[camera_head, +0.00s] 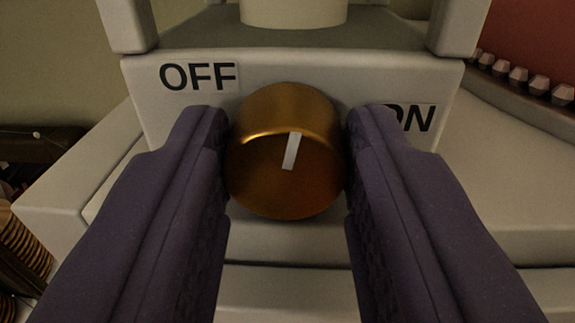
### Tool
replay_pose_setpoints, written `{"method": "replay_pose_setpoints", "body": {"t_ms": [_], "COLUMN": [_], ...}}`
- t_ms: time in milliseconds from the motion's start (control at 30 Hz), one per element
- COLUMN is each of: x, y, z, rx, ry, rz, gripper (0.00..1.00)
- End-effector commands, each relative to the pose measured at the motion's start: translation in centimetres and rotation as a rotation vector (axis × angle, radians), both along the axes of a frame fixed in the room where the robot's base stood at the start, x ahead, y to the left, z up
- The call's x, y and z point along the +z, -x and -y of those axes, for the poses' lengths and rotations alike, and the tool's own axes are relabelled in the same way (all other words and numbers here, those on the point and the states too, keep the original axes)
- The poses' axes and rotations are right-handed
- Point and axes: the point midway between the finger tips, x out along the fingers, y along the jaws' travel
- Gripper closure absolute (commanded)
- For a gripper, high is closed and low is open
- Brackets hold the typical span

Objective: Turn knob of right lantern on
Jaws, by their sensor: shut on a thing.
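The brass knob (270,185) is on the front of the pale lantern base (290,72), in the middle of the view. A white mark on its face points up and slightly right, between the two labels. The OFF label (198,76) is at its upper left. The ON label (416,117) is at its right, with its first letter partly covered by a finger. My gripper (286,165) is shut on the knob, with one dark purple finger against its left side and one against its right. The lantern's upper part is out of view.
A pale candle-like cylinder (293,12) stands above the base between two posts. Pale stepped surfaces (515,165) spread around and below the base. A row of small faceted pieces (518,76) runs along a curved edge at the upper right. Brown ridged items (22,245) are at the left edge.

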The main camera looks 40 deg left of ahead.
Motion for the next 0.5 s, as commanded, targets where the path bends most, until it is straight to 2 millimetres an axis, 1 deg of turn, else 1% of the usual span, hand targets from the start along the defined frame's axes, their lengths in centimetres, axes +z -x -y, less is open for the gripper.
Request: {"method": "replay_pose_setpoints", "body": {"t_ms": [300,500], "x": [-0.12,-0.08], "y": [-0.04,-0.04], "z": [0.15,0.12], "rx": [-0.003,-0.001], "ry": [-0.198,-0.292], "rz": [-0.13,-0.194], "gripper": [0.93,0.93]}}
